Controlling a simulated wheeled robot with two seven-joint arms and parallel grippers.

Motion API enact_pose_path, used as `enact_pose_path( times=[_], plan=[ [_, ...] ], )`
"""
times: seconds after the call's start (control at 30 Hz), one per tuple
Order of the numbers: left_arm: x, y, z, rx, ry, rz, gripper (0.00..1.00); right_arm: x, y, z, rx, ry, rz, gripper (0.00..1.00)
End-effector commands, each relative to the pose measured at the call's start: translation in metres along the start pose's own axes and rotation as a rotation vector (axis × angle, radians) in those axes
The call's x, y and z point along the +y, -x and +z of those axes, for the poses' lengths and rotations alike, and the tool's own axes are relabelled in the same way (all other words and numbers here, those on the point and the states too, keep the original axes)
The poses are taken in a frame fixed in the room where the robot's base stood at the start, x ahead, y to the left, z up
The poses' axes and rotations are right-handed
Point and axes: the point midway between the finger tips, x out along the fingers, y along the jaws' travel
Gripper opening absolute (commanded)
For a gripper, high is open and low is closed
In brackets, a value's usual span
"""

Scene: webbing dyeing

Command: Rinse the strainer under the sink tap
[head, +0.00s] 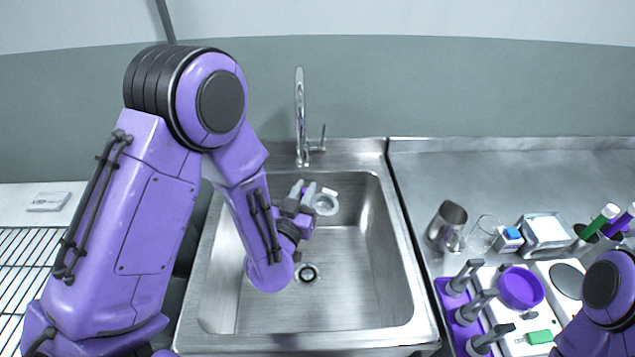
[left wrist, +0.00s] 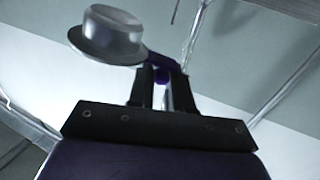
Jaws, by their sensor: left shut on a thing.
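The strainer (head: 325,203) is a small round metal cup with a wide rim. My left gripper (head: 303,192) is shut on its handle and holds it inside the sink basin (head: 370,285), toward the back wall. In the left wrist view the strainer (left wrist: 108,32) sticks out to the left of the fingers (left wrist: 162,88), with a purple handle between them. The sink tap (head: 300,115) stands behind the basin, its tall neck above and slightly left of the strainer. I cannot make out any water. My right gripper is not in view.
The drain (head: 307,273) lies in the bare basin floor. On the right counter stand a metal pitcher (head: 446,226), a glass (head: 484,233), a purple bowl (head: 520,288) and a purple rack (head: 452,303) with grey-handled tools. A wire rack (head: 25,265) lies at left.

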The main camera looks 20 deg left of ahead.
Motion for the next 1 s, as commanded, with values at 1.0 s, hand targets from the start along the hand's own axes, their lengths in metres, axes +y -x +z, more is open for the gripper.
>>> enact_pose_path(
  times=[1.0],
  plan=[
    [0.021,0.043,-0.039,0.0,0.0,0.0,0.0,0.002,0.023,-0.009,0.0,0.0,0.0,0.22]
  ],
)
